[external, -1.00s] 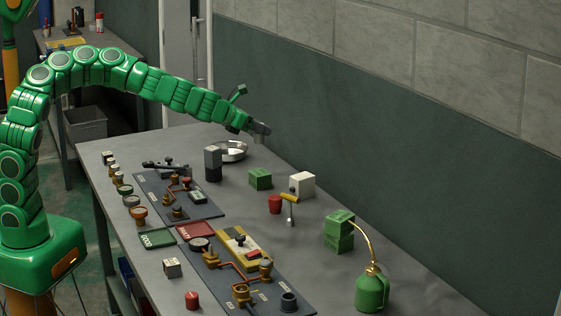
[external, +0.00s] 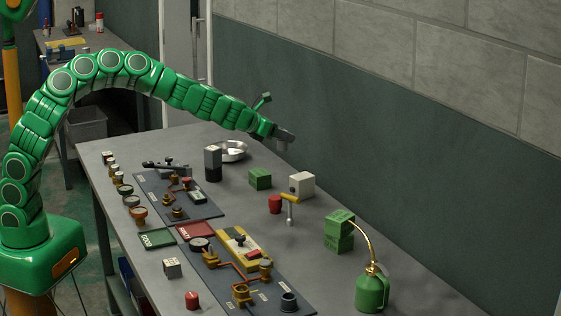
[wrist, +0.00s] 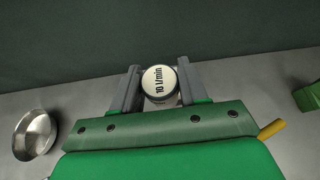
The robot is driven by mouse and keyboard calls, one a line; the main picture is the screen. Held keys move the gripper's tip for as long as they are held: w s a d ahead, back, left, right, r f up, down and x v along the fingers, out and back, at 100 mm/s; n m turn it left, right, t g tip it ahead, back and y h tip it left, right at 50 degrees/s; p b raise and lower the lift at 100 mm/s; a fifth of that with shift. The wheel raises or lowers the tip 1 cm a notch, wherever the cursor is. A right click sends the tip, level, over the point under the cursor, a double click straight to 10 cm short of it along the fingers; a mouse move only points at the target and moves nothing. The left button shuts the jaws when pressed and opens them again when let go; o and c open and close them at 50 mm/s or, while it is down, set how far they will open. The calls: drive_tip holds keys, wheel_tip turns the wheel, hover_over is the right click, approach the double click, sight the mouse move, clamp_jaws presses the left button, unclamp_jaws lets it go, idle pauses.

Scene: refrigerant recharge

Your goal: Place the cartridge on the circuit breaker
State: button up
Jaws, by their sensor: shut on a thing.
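My gripper (external: 284,136) is in the air above the far part of the bench, right of the metal bowl. In the wrist view my gripper (wrist: 160,88) is shut on a round piece with a white face marked "10 l/min" (wrist: 160,80), which I take for the cartridge. In the external view the cartridge is too small to tell from the fingers. No thing is clearly marked as the circuit breaker; a yellow unit with a red part (external: 245,250) sits on the nearer dark panel, well away from my gripper.
The metal bowl (external: 232,151) stands below and left of my gripper. A dark cylinder with a grey top (external: 212,164), a green block (external: 260,179), a white box (external: 301,184) and a red-and-yellow tool (external: 275,204) stand nearby. A green oil can (external: 371,292) stands at the front right.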

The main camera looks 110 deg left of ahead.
drive_tip(key=shift+x, duration=0.85)
drive_tip(key=shift+w+a+f, duration=0.5)
drive_tip(key=shift+w+f, duration=0.15)
drive_tip(key=shift+f, duration=0.3)
drive_tip(key=shift+w+a+f, duration=0.5)
drive_tip(key=shift+w+f, duration=0.2)
drive_tip(key=shift+f, duration=0.25)
drive_tip(key=shift+w+a+f, duration=0.5)
drive_tip(key=shift+w+f, duration=0.15)
drive_tip(key=shift+f, duration=1.85)
drive_tip(key=o, duration=1.1)
drive_tip(key=shift+f, duration=0.1)
